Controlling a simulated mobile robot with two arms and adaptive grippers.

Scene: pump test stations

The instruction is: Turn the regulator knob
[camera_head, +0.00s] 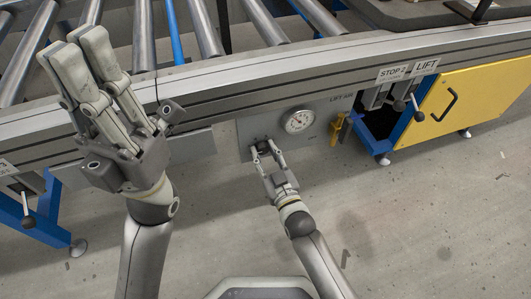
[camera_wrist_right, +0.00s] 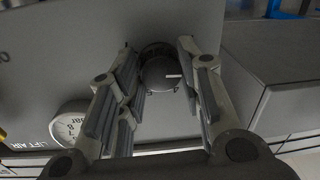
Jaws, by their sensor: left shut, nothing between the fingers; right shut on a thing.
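The regulator knob (camera_wrist_right: 160,73) is dark and round with a short white mark that points right in the right wrist view. It sits on the grey panel (camera_wrist_right: 75,55) under the conveyor. My right gripper (camera_wrist_right: 158,68) has its fingers on either side of the knob and is shut on it. In the head view the right gripper (camera_head: 264,146) is at the panel and mostly hides the knob. A round white pressure gauge (camera_head: 298,121) is just right of it; it also shows in the right wrist view (camera_wrist_right: 71,127). My left gripper (camera_head: 80,48) is shut and empty, raised at the left over the conveyor edge.
A roller conveyor (camera_head: 205,28) runs across the top. Stop and lift levers (camera_head: 400,104) hang at the right, beside a yellow cabinet door (camera_head: 470,95). A yellow valve handle (camera_head: 337,128) is right of the gauge. Another lever (camera_head: 28,221) is at the left. The floor in front is clear.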

